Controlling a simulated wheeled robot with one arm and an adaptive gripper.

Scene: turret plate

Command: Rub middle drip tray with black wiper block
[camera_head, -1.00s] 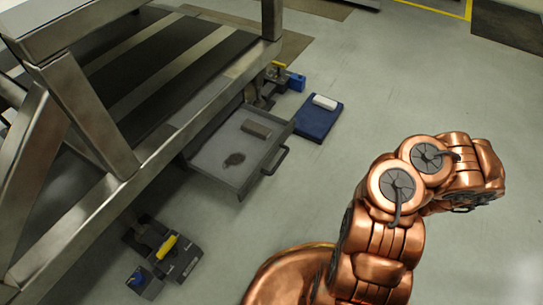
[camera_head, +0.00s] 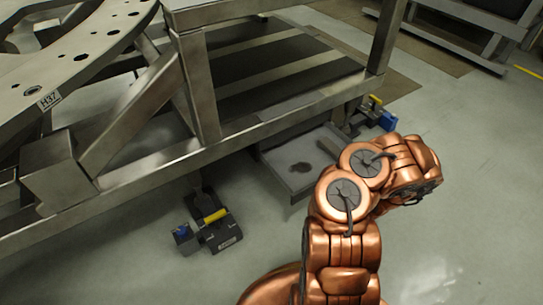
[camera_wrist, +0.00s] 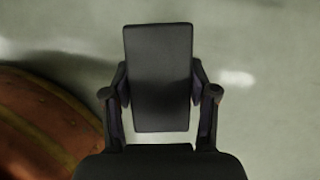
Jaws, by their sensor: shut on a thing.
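The black wiper block (camera_wrist: 158,78) is upright between the two fingers of my gripper (camera_wrist: 160,98) in the wrist view, with a finger pressed on each side. Plain floor shows behind it. In the head view my copper arm is at the right, and I cannot make out the gripper or the block there. A grey drip tray (camera_head: 275,163) sticks out like a drawer from under the metal stand. My arm hides the tray's right part. The held block is apart from the tray.
The metal stand (camera_head: 290,112) has beams and legs above the tray. A black clamp unit with a yellow handle (camera_head: 212,222) stands on the floor at the front left. A blue and yellow fitting (camera_head: 380,115) is behind my arm. The floor at right is clear.

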